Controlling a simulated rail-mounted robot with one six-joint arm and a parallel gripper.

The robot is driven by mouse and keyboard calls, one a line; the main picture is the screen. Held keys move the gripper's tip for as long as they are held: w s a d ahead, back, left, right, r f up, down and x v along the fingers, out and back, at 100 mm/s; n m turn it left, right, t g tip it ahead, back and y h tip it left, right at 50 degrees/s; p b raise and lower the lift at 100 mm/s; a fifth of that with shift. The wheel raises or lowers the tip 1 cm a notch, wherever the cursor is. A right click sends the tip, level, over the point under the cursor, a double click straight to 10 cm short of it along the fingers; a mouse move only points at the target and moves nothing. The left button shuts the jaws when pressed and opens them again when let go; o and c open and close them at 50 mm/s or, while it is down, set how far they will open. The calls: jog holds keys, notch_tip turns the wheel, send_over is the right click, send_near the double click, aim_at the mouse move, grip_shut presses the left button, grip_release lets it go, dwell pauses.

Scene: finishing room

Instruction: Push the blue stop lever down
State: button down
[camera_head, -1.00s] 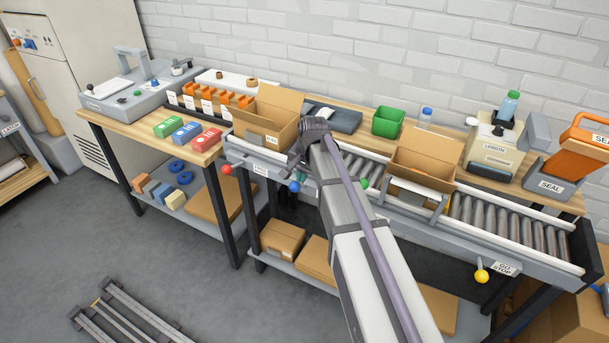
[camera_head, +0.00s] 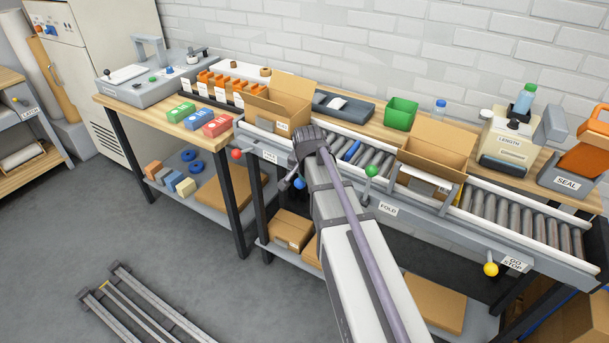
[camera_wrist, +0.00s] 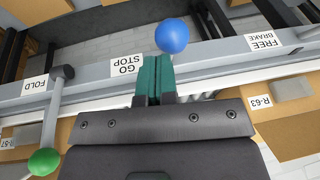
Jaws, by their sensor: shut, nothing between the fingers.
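The blue ball knob (camera_head: 299,183) of the stop lever hangs at the front rail of the conveyor, beside my arm in the head view. It also shows at the top middle of the wrist view (camera_wrist: 172,36), with a GO STOP label (camera_wrist: 127,66) to its left. My gripper's teal fingers (camera_wrist: 154,62) are pressed together and empty. In the wrist view their tips lie just below and left of the knob; I cannot tell whether they touch it. Most of the lever's rod is hidden.
Other levers line the rail: red knob (camera_head: 237,154), green knob (camera_head: 371,170) at the FOLD label, yellow knob (camera_head: 490,269). Open cartons (camera_head: 280,102) (camera_head: 436,150) stand on the conveyor. Boxes (camera_head: 291,230) lie on the shelf below. Floor in front is partly clear.

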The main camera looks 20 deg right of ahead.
jog(key=d+p+v, duration=0.1)
jog(key=p+v, duration=1)
jog(key=v, duration=0.1)
jog(key=shift+s+d+r, duration=0.15)
jog(key=shift+s+r, duration=0.1)
jog(key=shift+s, duration=0.05)
jog(key=s+a+n+g+y, duration=0.1)
jog(key=s+a+n+g, duration=0.2)
jog(key=s+a+n, duration=0.7)
jog(key=s+a+f, duration=0.1)
jog(key=s, duration=0.3)
jog(key=shift+s+a+g, duration=0.25)
jog(key=shift+s+g, duration=0.05)
jog(key=shift+s, duration=0.1)
